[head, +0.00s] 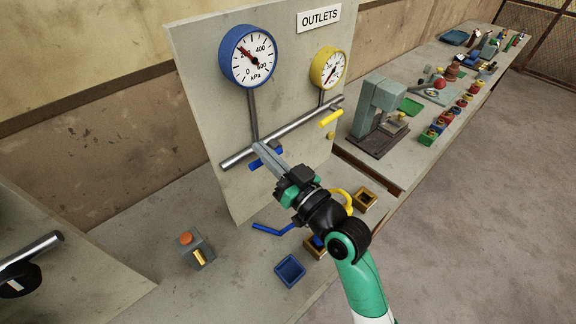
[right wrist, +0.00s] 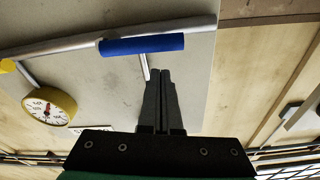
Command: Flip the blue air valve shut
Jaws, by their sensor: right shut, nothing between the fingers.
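The blue valve handle (head: 278,151) lies roughly along the grey pipe on the upright outlet panel, below the blue-rimmed gauge (head: 248,57). In the right wrist view the blue handle (right wrist: 142,44) is a long bar running nearly parallel to the pipe. My right gripper (head: 259,147) is shut and empty, its fingers pointing at the panel close to the handle and partly hiding it. In the right wrist view the closed fingertips (right wrist: 160,73) are just beside the handle's edge; I cannot tell whether they touch it. My left gripper is not in view.
A yellow handle (head: 331,118) is on the same pipe to the right, below the yellow gauge (head: 330,67). On the bench below are a grey box with an orange button (head: 195,250) and a blue bin (head: 289,271). A press (head: 379,110) stands farther right.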

